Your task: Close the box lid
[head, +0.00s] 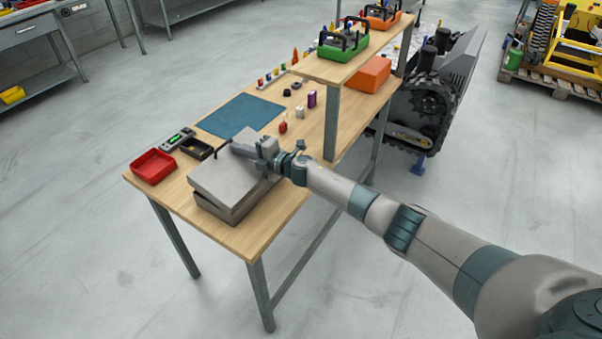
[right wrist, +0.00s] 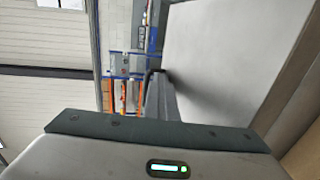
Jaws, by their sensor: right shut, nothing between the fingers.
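The grey box (head: 205,205) stands near the front end of the wooden workbench. Its flat grey lid (head: 218,182) lies over the box at a slight tilt, with a narrow dark gap between lid and base. My right gripper (head: 238,148) is shut and empty at the lid's far edge. Whether it touches the lid I cannot tell. In the right wrist view a large pale grey panel (right wrist: 222,60), seemingly the lid, fills the right side beside a dark grey finger (right wrist: 158,97). My left gripper is not in view.
A red tray (head: 152,167), a black tray (head: 196,148) and a green-lit device (head: 176,139) lie left of the box. A blue mat (head: 240,117) lies behind it. A raised shelf (head: 335,68) with its post (head: 331,125) stands to the right.

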